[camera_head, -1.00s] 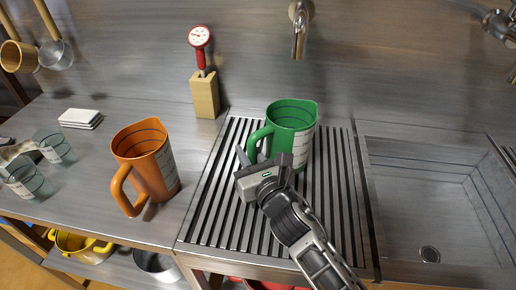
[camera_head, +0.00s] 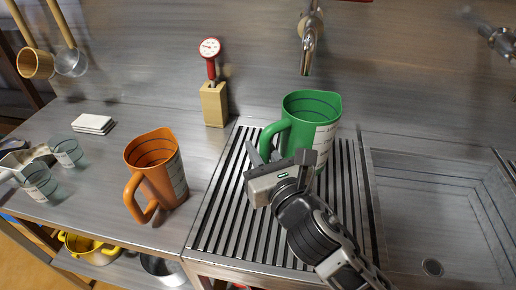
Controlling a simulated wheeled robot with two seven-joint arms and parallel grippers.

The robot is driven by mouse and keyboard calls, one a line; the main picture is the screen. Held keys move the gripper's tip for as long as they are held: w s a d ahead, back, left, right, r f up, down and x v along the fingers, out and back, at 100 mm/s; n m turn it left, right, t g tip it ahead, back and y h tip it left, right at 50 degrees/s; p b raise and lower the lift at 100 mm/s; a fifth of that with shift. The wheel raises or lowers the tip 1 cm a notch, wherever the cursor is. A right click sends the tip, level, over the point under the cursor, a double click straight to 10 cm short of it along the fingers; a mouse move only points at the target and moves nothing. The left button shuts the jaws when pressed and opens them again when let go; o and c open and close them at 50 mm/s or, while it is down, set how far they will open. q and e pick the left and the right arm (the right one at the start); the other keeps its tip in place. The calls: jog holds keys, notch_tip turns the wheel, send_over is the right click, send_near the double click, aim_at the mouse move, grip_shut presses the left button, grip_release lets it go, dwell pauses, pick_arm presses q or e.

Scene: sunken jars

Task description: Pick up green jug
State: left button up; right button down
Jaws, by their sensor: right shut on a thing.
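The green jug (camera_head: 306,125) is upright above the slatted drain rack (camera_head: 228,215), near its back edge; it appears raised a little off the slats. Its handle (camera_head: 271,140) faces left, towards my gripper. My right gripper (camera_head: 279,158) reaches in from the lower right and is shut on the jug at its handle side. The gripper and wrist hide the lower part of the jug and handle.
An orange jug (camera_head: 157,175) stands left of the rack. A wooden block (camera_head: 214,104) holding a red dial thermometer (camera_head: 210,48) is behind it. A faucet (camera_head: 309,45) hangs behind the green jug. A sink basin (camera_head: 430,215) lies right. Glasses (camera_head: 67,152) stand far left.

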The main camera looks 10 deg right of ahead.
jog(key=s+r, duration=0.4)
jog(key=s, duration=0.5)
jog(key=shift+r, duration=0.2)
jog(key=shift+s, duration=0.15)
jog(key=c, duration=1.9)
grip_release()
jog(key=shift+c, duration=0.2)
grip_shut()
